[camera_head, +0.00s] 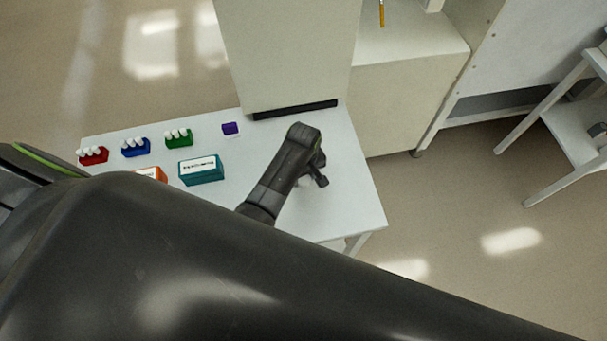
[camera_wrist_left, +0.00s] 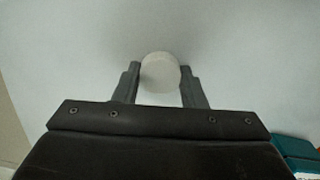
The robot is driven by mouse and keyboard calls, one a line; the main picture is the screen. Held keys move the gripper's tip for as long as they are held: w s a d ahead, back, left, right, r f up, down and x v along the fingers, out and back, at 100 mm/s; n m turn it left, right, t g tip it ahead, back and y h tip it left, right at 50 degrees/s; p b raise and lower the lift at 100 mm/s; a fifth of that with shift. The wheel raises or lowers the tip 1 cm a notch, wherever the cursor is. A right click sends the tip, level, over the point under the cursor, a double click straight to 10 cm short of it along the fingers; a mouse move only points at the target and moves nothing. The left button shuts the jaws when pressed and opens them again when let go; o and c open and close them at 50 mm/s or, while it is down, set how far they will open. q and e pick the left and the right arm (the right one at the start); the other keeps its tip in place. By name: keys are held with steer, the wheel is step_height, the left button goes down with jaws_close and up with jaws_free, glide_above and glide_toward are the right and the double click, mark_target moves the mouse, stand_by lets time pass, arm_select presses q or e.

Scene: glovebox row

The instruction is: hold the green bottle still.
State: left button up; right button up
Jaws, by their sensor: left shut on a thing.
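My left gripper (camera_head: 314,178) is low over the right part of the white table, seen partly from behind its own wrist. In the left wrist view its two fingers (camera_wrist_left: 161,75) are on either side of a round white top (camera_wrist_left: 160,70), shut on it. This looks like a bottle's cap seen from above; the body below is hidden and no green shows on it. A bit of the white thing (camera_head: 304,183) also shows beside the gripper in the head view. My right gripper is not in view.
The white table (camera_head: 350,205) also bears a teal box (camera_head: 202,172), an orange box (camera_head: 153,174), a purple block (camera_head: 231,129), and red (camera_head: 94,156), blue (camera_head: 135,148) and green (camera_head: 178,139) racks with white-topped vials. A tall beige cabinet (camera_head: 288,50) stands behind. The table's right end is clear.

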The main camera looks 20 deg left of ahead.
mark_target(304, 179)
arm_select(q)
steer(key=shift+f, duration=0.1)
steer(key=o, duration=1.1)
steer(key=shift+r+b, duration=1.2)
steer(key=shift+r, duration=4.95)
